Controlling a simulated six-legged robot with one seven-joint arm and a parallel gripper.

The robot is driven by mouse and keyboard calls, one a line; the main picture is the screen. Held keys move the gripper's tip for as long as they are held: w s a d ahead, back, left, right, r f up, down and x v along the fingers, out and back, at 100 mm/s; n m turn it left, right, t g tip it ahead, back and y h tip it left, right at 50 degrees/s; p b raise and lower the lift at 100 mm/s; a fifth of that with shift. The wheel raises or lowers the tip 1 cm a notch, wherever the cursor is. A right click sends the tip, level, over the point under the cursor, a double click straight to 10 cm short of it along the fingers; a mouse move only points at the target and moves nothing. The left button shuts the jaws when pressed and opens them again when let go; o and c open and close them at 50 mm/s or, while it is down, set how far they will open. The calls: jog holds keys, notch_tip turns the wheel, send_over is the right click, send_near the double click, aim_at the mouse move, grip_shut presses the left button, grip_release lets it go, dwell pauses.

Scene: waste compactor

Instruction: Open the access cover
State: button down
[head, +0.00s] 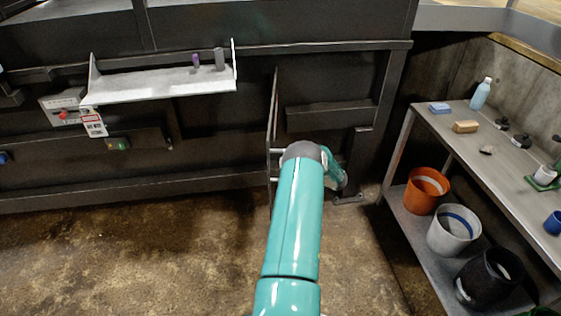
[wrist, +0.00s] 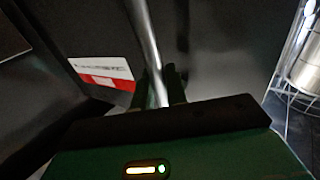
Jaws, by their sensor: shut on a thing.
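The access cover (head: 273,110) looks like a thin dark panel seen nearly edge-on in the head view, standing out from the compactor's dark front. A dark recess shows to its right. In the wrist view, a dark panel with a white and red label (wrist: 103,73) lies behind a slanting silver bar handle (wrist: 146,40). My gripper (wrist: 163,88) is shut on this bar, with its dark fingers on either side. In the head view my teal arm hides the gripper and most of the handle.
A shelf (head: 160,86) with two small cylinders juts from the compactor at upper left. A workbench (head: 465,130) on the right holds a bottle and small items, with an orange bucket (head: 428,190) and other buckets below. The floor (head: 130,260) at left is clear.

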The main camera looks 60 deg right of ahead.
jog(key=shift+s+d+r, duration=0.15)
jog(key=shift+s+d, duration=1.3)
jog(key=shift+s, duration=0.3)
jog(key=c, duration=1.5)
grip_release()
jog(key=shift+s, duration=0.1)
jog(key=shift+s, duration=0.1)
jog(key=s, duration=1.3)
jog(key=shift+s+a, duration=0.3)
jog(key=shift+a, duration=0.1)
